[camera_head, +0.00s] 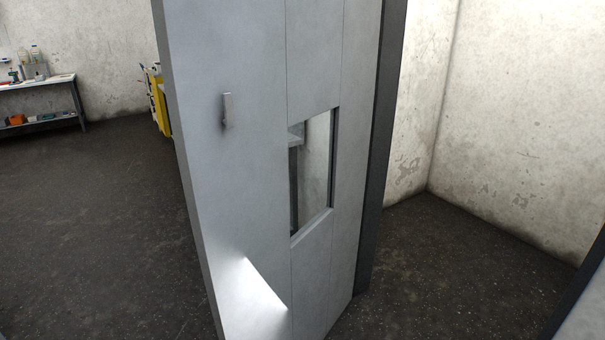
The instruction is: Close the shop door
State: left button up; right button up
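The shop door (255,180) is a tall grey metal panel in the middle of the head view. It stands open, with its free edge at the left and its other side by a dark frame post (383,150). A small metal handle (228,110) sits on its face near the free edge. A rectangular window (318,160) is cut through the panel to the right of the handle. The bottom of the door is cut off by the picture edge. Neither of my grippers is in view.
A workbench (40,82) with bottles and tools stands at the far left wall. A yellow object (158,100) is partly hidden behind the door. The dark floor (90,220) at the left is clear. Another dark post (585,290) stands at the lower right.

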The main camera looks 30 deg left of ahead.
aim_at(284, 64)
jog(key=j+z, duration=0.3)
jog(key=j, duration=1.55)
